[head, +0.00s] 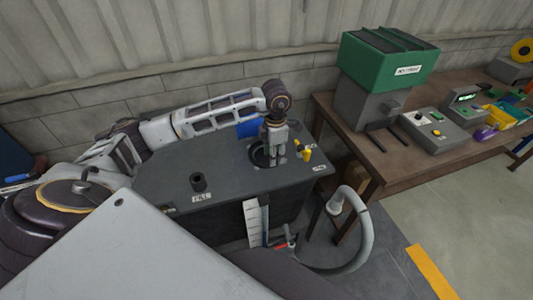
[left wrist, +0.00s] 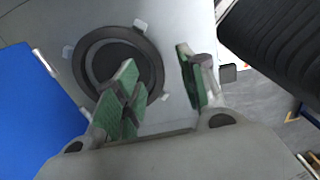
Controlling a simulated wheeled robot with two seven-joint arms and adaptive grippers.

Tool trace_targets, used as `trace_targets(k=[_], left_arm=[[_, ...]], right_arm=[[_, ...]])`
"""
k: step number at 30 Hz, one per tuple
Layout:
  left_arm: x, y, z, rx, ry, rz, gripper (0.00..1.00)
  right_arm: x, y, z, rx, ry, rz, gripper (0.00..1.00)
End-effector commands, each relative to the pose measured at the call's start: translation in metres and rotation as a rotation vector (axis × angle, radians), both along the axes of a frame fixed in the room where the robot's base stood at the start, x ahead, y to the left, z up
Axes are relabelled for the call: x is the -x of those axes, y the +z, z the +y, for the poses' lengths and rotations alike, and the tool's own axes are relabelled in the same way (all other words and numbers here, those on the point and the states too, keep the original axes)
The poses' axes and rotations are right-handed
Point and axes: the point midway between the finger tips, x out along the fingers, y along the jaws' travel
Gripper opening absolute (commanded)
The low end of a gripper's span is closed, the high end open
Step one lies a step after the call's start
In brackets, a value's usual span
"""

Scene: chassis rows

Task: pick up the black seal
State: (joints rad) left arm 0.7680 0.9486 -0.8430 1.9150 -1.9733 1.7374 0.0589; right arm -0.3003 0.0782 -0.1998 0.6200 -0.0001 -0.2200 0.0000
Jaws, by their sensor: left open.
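The black seal (left wrist: 80,68) is a dark flat ring lying around a round dark opening in the grey top, seen in the left wrist view. In the head view the seal (head: 254,153) is a small dark ring, partly hidden by my left gripper. My left gripper (head: 275,160) points down over the right part of the grey tank top (head: 225,172). In the left wrist view its green-padded fingers (left wrist: 158,66) are apart with nothing between them. One finger overlaps the ring in the picture, and the other is right of it. I cannot tell whether they touch it. My right gripper is not in view.
A yellow-handled fitting (head: 305,153) stands close right of the gripper. A black stub (head: 198,183) rises from the top at left. A blue item (head: 247,129) lies behind. A workbench (head: 400,165) with a green machine (head: 388,62) stands at right. A grey hose (head: 366,225) curves in front.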

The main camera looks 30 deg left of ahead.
Motion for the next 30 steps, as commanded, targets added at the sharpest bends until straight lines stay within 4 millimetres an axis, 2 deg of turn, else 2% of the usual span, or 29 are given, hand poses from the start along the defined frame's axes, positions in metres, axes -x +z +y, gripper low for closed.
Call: trace_targets(k=[7, 15, 29, 30], left_arm=[[0.001, -0.021, 0.008, -0.001, 0.002, 0.003, 0.41], [0.001, -0.043, 0.008, 0.000, 0.001, 0.001, 0.41], [0.001, -0.044, 0.008, 0.000, 0.001, 0.000, 0.41], [0.001, -0.044, 0.008, 0.000, 0.001, 0.000, 0.38]], right_arm=[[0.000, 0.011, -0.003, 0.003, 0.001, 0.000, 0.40], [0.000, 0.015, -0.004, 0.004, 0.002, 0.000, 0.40], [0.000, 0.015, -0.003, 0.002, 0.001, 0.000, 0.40], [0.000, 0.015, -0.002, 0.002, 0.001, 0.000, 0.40]])
